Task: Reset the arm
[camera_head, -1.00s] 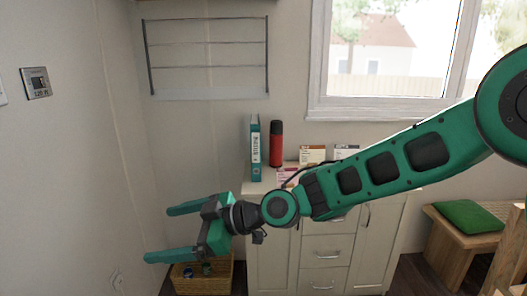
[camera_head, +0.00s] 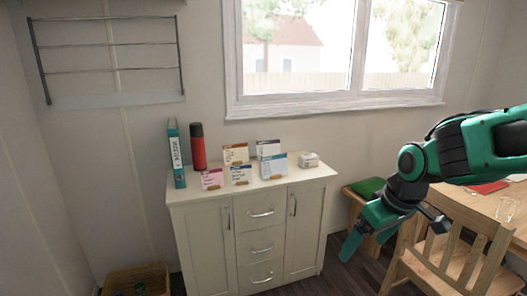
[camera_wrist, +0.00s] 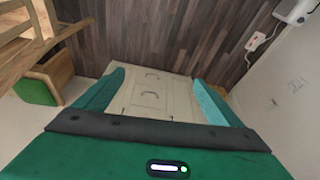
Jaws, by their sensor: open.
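My gripper (camera_head: 366,236) is at the right in the head view, in front of and to the right of the white cabinet (camera_head: 205,232). It points down and to the left, and its fingers are partly hidden by its own body and wrist. In the wrist view both green fingers of my gripper (camera_wrist: 155,95) stand wide apart with nothing between them. The cabinet front (camera_wrist: 150,97) shows beyond the fingers. My arm comes in from the right edge of the head view, bent at the elbow.
A wooden chair (camera_head: 452,262) and a table (camera_head: 478,205) stand close to my gripper at the right. A stool with a green cushion (camera_head: 366,189) is behind it. A binder (camera_head: 177,155), red flask (camera_head: 198,146) and several cards stand on the cabinet. A basket (camera_head: 138,281) is lower left.

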